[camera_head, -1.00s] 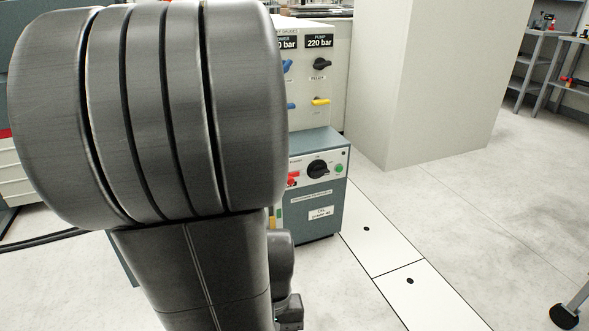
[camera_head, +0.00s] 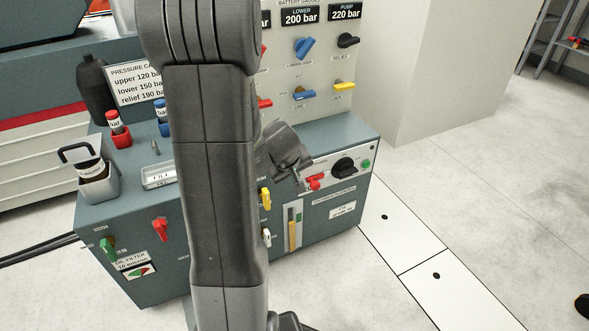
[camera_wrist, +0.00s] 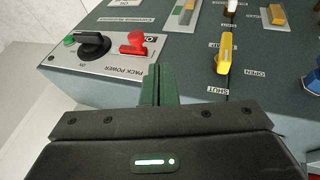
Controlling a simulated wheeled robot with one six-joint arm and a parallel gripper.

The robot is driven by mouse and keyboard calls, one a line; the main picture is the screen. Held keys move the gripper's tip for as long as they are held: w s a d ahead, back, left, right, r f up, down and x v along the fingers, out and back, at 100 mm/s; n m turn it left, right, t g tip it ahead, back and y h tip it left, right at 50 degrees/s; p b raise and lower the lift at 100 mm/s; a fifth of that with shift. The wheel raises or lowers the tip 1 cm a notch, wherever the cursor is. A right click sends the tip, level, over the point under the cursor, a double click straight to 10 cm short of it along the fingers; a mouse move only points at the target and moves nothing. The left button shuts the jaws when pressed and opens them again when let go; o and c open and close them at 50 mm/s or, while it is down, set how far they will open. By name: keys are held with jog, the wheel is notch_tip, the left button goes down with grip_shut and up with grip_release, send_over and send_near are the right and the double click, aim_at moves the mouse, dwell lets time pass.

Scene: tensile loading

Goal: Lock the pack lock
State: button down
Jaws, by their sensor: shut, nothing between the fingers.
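A red piece with a raised grip (camera_head: 314,182) sits on the white panel at the right of the pack's front; I take it as the pack lock. It also shows in the wrist view (camera_wrist: 133,44), beside the PACK POWER label. A black rotary knob (camera_head: 344,165) is next to it, also in the wrist view (camera_wrist: 93,46); ON is printed close by. My gripper (camera_head: 300,178) is just left of the red piece in the head view. In the wrist view my green fingers (camera_wrist: 155,85) are together and empty, apart from the red piece.
A green button (camera_head: 366,163) is at the panel's right end. A yellow valve handle (camera_wrist: 224,53) with OPEN and SHUT labels is to the right in the wrist view. Bottles and a tray (camera_head: 160,176) stand on the pack's top.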

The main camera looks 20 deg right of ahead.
jog(key=shift+w+d+r, duration=0.1)
jog(key=shift+w, duration=0.55)
jog(key=b, duration=0.5)
send_near(309, 183)
notch_tip(309, 183, down, 2)
jog(key=s+a, duration=0.2)
jog(key=a, duration=0.1)
jog(key=shift+w+d+f+p, duration=0.15)
jog(key=shift+w+d+f, duration=0.2)
jog(key=shift+d, duration=0.3)
jog(key=shift+w+d+f+p, duration=0.1)
jog(key=shift+d+f, duration=0.3)
jog(key=shift+d, duration=0.2)
jog(key=shift+w+d+f+p, duration=0.15)
jog(key=shift+w+d+f, duration=0.2)
jog(key=shift+d, duration=0.3)
jog(key=shift+s+f, duration=0.1)
jog(key=shift+s, duration=0.05)
